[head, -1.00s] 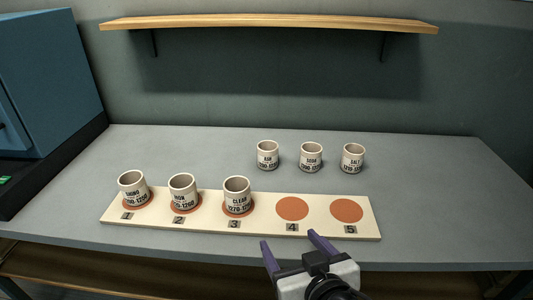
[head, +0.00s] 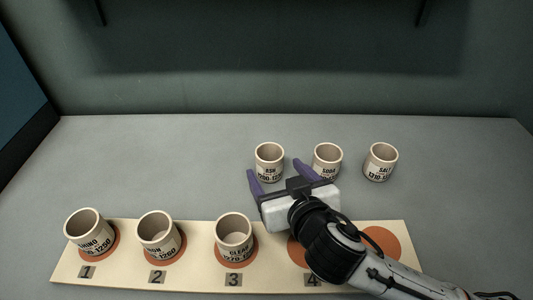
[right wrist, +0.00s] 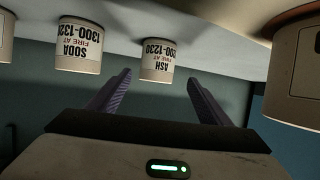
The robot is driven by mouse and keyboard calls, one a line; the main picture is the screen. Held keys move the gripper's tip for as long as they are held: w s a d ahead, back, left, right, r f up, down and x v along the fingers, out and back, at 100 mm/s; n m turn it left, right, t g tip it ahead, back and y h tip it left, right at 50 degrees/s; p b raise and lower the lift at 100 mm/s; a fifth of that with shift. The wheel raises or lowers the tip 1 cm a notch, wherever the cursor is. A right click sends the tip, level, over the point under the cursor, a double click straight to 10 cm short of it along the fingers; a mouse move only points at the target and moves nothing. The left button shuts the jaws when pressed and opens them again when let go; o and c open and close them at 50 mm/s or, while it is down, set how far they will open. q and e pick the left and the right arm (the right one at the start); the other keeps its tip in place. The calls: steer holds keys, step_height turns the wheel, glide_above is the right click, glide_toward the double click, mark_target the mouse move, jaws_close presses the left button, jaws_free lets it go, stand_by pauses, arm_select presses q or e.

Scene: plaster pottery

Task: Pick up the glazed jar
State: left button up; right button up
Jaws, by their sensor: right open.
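Several pale jars with dark lettering look alike, and I cannot tell which one the task means. My right gripper (head: 274,168) is open and empty, reaching over the board toward the jar marked ASH (head: 269,157). In the right wrist view, which is upside down, the ASH jar (right wrist: 157,62) stands just beyond and between the two purple fingers (right wrist: 158,86), apart from them. The SODA jar (head: 327,157) and SALT jar (head: 380,163) stand to its right. My left gripper is not in view.
A cream board (head: 200,283) lies at the front. Jars SHINO (head: 86,232), one reading like IRON (head: 158,236) and CLEAR (head: 234,236) stand on spots 1 to 3. Spot 5 (head: 382,243) is bare; spot 4 is partly behind my arm. The grey table (head: 150,170) is clear at left.

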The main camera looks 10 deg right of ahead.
mark_target(266, 155)
steer(key=x, duration=0.2)
steer(key=shift+w+f, duration=0.15)
steer(key=shift+w, duration=0.15)
steer(key=x, duration=0.5)
steer(key=shift+w+d+f, duration=0.15)
steer(key=shift+d+f, duration=0.1)
steer(key=shift+d, duration=0.05)
steer(key=c, duration=1.2)
